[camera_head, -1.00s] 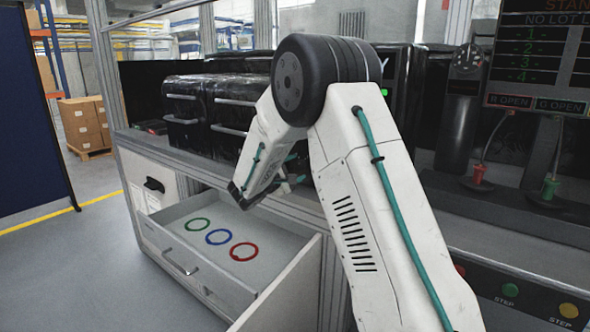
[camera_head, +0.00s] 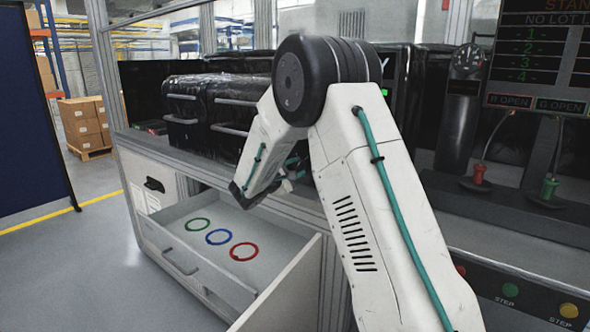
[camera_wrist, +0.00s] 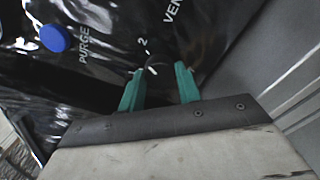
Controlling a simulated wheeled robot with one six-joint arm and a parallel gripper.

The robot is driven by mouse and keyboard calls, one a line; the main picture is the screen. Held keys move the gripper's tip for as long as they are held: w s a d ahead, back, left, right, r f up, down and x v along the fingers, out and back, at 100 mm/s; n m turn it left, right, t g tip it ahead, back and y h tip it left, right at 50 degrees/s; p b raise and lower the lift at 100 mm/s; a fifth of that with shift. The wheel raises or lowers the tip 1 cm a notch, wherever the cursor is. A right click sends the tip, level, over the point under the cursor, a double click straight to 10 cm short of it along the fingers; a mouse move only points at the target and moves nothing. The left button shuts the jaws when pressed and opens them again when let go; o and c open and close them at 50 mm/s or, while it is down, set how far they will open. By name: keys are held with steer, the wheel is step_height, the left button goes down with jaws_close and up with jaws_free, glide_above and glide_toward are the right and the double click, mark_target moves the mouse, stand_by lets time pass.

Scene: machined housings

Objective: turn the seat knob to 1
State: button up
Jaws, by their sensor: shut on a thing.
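A dark round knob (camera_wrist: 158,64) sits on a glossy black panel in the wrist view, between the teal fingertips of my gripper (camera_wrist: 160,74). My gripper is shut on the knob, with one finger on each side. A white "2" (camera_wrist: 142,43) and white tick marks are printed just beyond the knob. A small light mark shows near the knob's near edge. I cannot read a "1" or tell exactly where the knob points. In the head view my gripper (camera_head: 291,180) is partly hidden beside my arm, and the knob is hidden.
A blue button (camera_wrist: 54,38) sits by the word PURGE on the black panel. An open drawer (camera_head: 172,222) holds a green ring (camera_head: 197,224), a blue ring (camera_head: 218,237) and a red ring (camera_head: 243,251). Black-wrapped housings (camera_head: 190,105) stand on the bench.

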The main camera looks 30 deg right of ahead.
steer(key=n, duration=1)
steer(key=shift+n, duration=0.4)
stand_by(0.4)
steer(key=o, duration=1)
steer(key=shift+c, duration=0.2)
steer(key=v, duration=0.7)
steer(key=shift+s+a, duration=0.15)
steer(key=shift+a, duration=0.2)
